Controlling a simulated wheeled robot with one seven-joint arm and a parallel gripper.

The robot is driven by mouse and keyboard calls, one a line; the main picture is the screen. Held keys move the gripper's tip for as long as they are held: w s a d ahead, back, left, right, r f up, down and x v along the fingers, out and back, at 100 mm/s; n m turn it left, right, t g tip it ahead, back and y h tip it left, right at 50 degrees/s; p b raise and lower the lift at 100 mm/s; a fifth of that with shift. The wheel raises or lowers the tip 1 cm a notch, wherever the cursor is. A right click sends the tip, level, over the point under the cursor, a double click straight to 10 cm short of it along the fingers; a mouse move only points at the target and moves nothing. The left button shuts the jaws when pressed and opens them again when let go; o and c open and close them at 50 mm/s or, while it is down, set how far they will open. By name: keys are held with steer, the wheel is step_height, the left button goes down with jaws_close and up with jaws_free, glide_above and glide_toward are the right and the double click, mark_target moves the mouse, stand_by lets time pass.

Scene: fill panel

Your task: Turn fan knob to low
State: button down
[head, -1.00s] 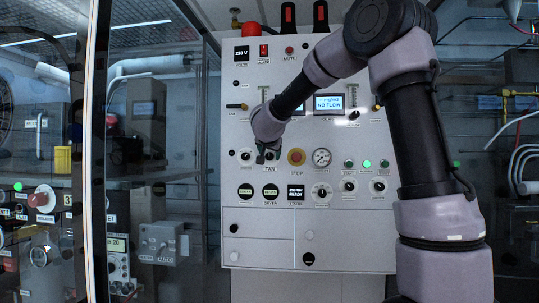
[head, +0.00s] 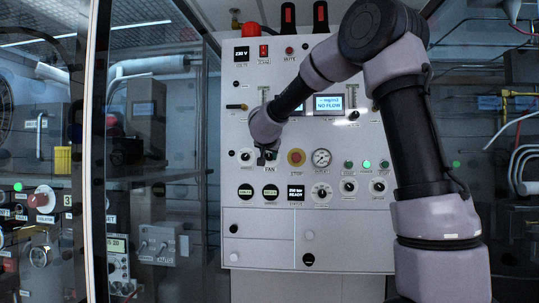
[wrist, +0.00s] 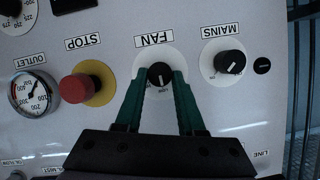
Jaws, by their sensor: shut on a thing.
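The fan knob (wrist: 160,73) is a small black knob with a white pointer mark, on a round white plate under the upside-down FAN label (wrist: 154,40) in the wrist view. My gripper (wrist: 161,78) has its two green fingers on either side of the knob, shut on it. The pointer points roughly towards my gripper's base; the small print around it is too small to read fully. In the head view my gripper (head: 266,156) is at the panel, just above the FAN label (head: 269,169), and largely hides the knob.
In the wrist view the red STOP button (wrist: 78,88) on its yellow plate is close to one finger. The MAINS knob (wrist: 229,62) is on the other side. The OUTLET gauge (wrist: 32,93) is farther left. A glass partition (head: 150,150) stands left of the panel.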

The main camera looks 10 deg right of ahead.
steer(key=c, duration=0.5)
jaws_free()
steer(key=shift+s, duration=0.1)
steer(key=v, duration=1)
steer(key=shift+s+a+r, duration=0.1)
steer(key=shift+s+r, duration=0.1)
steer(key=shift+s, duration=0.1)
